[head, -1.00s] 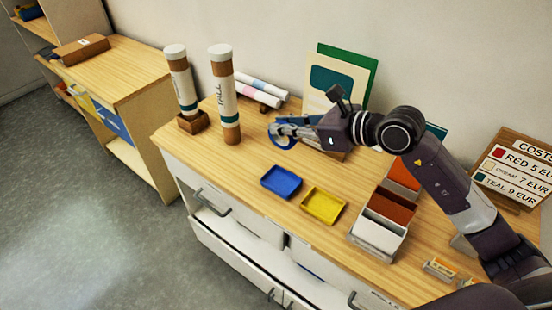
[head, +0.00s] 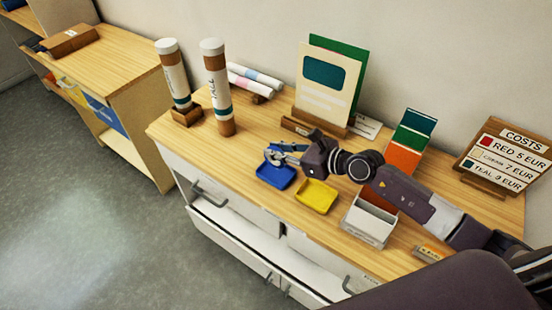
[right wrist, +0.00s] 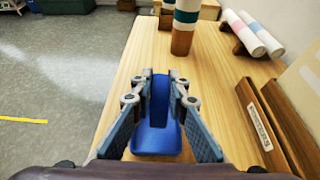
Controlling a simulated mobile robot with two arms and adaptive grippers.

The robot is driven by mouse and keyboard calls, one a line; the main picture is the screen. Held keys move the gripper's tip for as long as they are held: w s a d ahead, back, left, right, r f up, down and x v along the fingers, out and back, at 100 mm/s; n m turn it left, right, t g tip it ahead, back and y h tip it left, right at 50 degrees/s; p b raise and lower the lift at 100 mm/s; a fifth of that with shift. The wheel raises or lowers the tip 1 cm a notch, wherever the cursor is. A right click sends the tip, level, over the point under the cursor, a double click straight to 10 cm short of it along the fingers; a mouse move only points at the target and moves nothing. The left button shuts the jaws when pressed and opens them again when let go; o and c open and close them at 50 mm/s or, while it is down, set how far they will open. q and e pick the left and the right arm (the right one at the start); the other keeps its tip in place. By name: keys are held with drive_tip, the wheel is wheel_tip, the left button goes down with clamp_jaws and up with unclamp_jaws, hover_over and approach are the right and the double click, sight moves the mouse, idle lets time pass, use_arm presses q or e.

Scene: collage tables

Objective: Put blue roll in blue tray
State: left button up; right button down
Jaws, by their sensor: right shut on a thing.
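The blue tray (head: 276,183) lies on the wooden table top, left of the yellow tray. My right gripper (head: 274,155) is at the blue tray, over its back part in the head view. It is shut on the blue roll (right wrist: 160,95), which shows between the fingers in the right wrist view. In the head view the roll blends with the tray's blue and is partly hidden by the fingers. I cannot tell whether the roll touches the tray. My left gripper is not in view.
The yellow tray (head: 316,197) is close on the right, with a white box (head: 369,221) beyond it. Two tall tubes (head: 217,90) stand at the back left. A card stand (head: 325,85) and a costs sign (head: 505,158) stand along the wall.

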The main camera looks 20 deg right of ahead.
sight(276, 161)
wheel_tip(276, 161, down, 4)
drive_tip(key=shift+r+b, duration=0.1)
drive_tip(key=shift+b, duration=0.3)
drive_tip(key=shift+f, duration=0.3)
drive_tip(key=c, duration=1.9)
unclamp_jaws()
